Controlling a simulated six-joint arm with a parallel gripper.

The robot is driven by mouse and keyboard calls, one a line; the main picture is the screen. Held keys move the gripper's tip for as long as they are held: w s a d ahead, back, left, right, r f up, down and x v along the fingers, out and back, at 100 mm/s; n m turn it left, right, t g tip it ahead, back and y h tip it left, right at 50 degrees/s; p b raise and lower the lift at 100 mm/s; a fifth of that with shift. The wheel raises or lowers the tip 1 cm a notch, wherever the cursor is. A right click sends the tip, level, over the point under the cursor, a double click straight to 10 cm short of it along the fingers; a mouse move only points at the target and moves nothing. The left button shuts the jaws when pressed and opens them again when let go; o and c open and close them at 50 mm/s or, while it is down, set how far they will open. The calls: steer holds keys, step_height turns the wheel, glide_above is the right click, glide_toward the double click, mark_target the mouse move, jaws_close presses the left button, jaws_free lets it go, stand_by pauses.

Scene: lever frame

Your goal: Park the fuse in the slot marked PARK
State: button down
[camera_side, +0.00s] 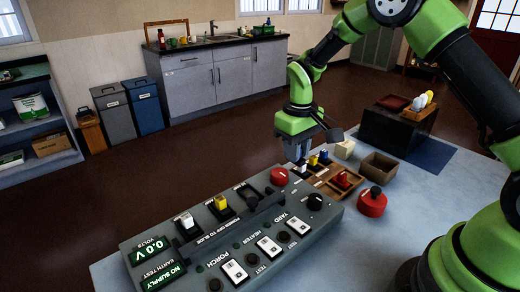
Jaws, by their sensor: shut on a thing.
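A yellow fuse (312,160), a blue fuse (324,155) and a red fuse (343,180) are close by at the tray. On the panel, a white fuse (187,220) and a yellow fuse (221,202) sit in black holders. No PARK mark is readable.
Blue table surface (350,250) is free in front.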

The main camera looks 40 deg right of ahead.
steer(key=s+d+f, duration=0.3)
steer(key=s+d, duration=0.3)
steer(key=d, duration=0.1)
glide_above(330, 193)
steer(key=shift+a+f, duration=0.1)
steer(key=shift+f, duration=2.4)
steer(key=shift+f, duration=0.7)
steer(key=shift+c, duration=2.4)
jaws_free()
steer(key=shift+r, duration=3)
steer(key=shift+r, duration=0.1)
